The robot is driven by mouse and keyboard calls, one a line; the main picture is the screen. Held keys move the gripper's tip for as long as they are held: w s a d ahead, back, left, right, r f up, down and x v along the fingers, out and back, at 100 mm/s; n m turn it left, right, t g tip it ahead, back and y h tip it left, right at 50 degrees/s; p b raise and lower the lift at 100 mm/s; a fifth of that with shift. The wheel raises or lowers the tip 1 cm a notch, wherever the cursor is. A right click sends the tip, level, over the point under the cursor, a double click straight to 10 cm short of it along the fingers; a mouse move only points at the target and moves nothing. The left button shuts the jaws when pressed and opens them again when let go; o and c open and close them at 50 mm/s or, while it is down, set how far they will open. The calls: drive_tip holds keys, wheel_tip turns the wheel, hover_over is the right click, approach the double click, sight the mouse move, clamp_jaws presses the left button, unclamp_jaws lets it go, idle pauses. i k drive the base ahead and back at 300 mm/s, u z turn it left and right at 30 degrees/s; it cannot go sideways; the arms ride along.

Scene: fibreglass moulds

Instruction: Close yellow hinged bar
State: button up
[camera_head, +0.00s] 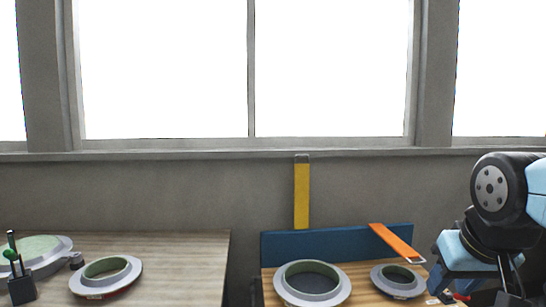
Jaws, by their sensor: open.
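The yellow hinged bar (302,196) stands upright behind the table, in front of the grey wall. It has a dark cap at its top, and its lower end meets the top edge of a long blue panel (325,243). The hinge itself is not visible. My arm is at the right edge of the head view, well to the right of the yellow bar and apart from it.
An orange bar (396,243) slants from the blue panel over the right table. Two round grey moulds (312,298) (398,294) lie below the panel. The left table (190,260) carries green-centred moulds (133,274) and a dark tool holder (22,289). A gap separates the tables.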

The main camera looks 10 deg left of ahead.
sight(301, 172)
drive_tip(key=u, duration=0.3)
drive_tip(key=i, duration=1.55)
drive_tip(key=z, duration=0.45)
